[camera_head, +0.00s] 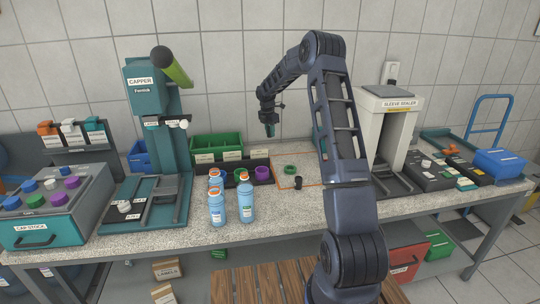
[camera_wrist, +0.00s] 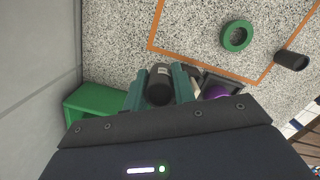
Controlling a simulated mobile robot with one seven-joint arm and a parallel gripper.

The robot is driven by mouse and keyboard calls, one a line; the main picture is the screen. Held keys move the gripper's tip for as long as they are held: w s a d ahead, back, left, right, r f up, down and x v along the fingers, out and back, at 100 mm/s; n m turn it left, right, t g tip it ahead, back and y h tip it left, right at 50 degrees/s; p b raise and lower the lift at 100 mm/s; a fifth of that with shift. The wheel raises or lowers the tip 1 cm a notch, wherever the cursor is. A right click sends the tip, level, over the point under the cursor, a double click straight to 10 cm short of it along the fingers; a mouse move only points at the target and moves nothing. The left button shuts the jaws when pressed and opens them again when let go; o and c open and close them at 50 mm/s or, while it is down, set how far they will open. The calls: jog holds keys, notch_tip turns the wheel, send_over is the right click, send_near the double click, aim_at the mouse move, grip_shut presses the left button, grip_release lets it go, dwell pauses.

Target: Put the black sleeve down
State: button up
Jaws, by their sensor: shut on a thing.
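My gripper (camera_wrist: 160,88) is shut on a black sleeve (camera_wrist: 160,86), a short dark cylinder with a small white label, held between its green fingers. In the head view my gripper (camera_head: 270,131) hangs over the back of the counter, above the dark holder; the sleeve is too small to make out there. In the wrist view the held sleeve appears above the speckled counter (camera_wrist: 200,25), outside the orange outline (camera_wrist: 152,35). Another black cylinder (camera_head: 298,183) lies or stands on the counter; it also shows in the wrist view (camera_wrist: 291,60).
A green ring (camera_head: 290,169) lies inside the orange outline. A dark holder with a purple ring (camera_head: 262,174) stands left of it, before a green bin (camera_head: 216,145). Several blue bottles (camera_head: 246,205) stand in front. The sleeve sealer (camera_head: 391,120) is on the right.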

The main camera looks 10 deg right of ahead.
aim_at(271, 158)
notch_tip(271, 158, down, 13)
jog(key=shift+f, duration=0.1)
dwell(0.5)
jog(key=shift+f, duration=0.15)
jog(key=o, duration=0.9)
jog(key=shift+o, duration=0.2)
